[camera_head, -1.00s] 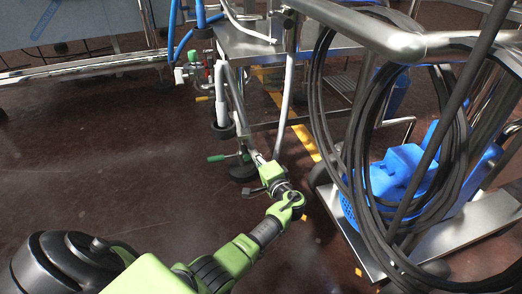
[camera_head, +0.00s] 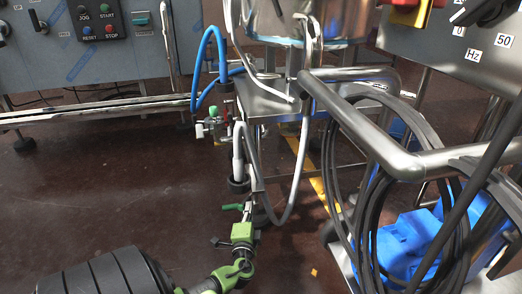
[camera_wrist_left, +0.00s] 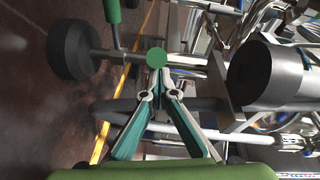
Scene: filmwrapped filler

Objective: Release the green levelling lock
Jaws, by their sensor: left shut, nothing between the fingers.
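A small green lever handle (camera_head: 232,207), which looks like the levelling lock, sticks out to the left low on the frame's leg in the head view. My left gripper (camera_head: 247,208) is shut and empty close to its right side. In the wrist view the two closed fingertips (camera_wrist_left: 158,76) lie just below a round green end (camera_wrist_left: 156,57), seen head-on. Another green grip (camera_wrist_left: 112,10) shows at the top left edge there. I cannot tell which of these is the lever, or whether the fingertips touch the green end. My right gripper is not in view.
A steel frame (camera_head: 273,106) with hoses stands above the gripper. A trolley with coiled black cable (camera_head: 362,215) and a blue unit (camera_head: 408,240) stands at the right. A control cabinet (camera_head: 60,55) is at the back left. The dark floor (camera_head: 100,190) at left is open.

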